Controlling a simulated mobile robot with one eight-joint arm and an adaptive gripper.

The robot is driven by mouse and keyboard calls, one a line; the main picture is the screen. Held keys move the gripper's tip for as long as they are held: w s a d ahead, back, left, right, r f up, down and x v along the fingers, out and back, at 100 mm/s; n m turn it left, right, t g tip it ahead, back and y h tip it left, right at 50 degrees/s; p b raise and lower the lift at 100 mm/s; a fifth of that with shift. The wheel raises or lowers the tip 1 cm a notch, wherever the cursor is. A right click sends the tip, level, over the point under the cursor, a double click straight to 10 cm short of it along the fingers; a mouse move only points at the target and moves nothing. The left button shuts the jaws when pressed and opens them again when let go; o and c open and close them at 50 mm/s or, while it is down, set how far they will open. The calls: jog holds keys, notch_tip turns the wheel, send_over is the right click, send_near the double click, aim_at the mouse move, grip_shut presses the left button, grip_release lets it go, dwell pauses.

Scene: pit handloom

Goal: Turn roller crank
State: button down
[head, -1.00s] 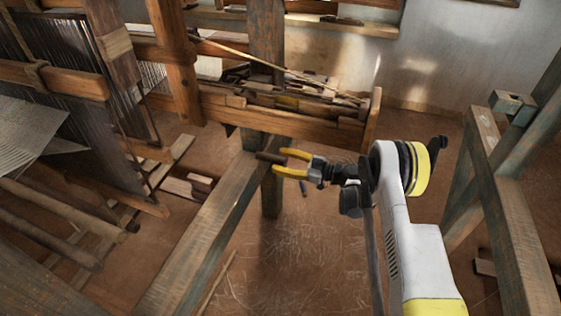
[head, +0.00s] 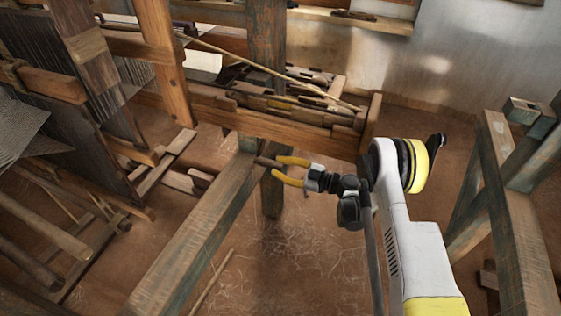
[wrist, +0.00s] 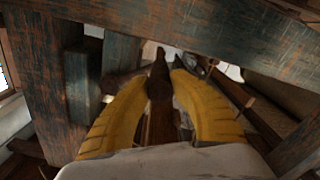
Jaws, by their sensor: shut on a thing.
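The roller crank's handle shows as a short dark wooden peg (head: 264,162) by the top of a weathered beam in the head view. My gripper (head: 281,170), with two yellow fingers, reaches it from the right and is shut on its near end. In the wrist view the dark peg (wrist: 158,88) runs between the yellow fingers of my gripper (wrist: 156,80). The rest of the crank and the roller are hidden or cannot be made out.
A weathered beam (head: 195,235) runs diagonally below the peg. A wooden trough (head: 290,125) with several loose pieces lies behind. Loom frames with dark threads (head: 65,120) stand at left. A grey-green wooden frame (head: 515,210) stands at right.

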jog(key=shift+r, duration=0.15)
jog(key=c, duration=1.1)
grip_release()
jog(key=shift+a, duration=0.15)
jog(key=v, duration=1.2)
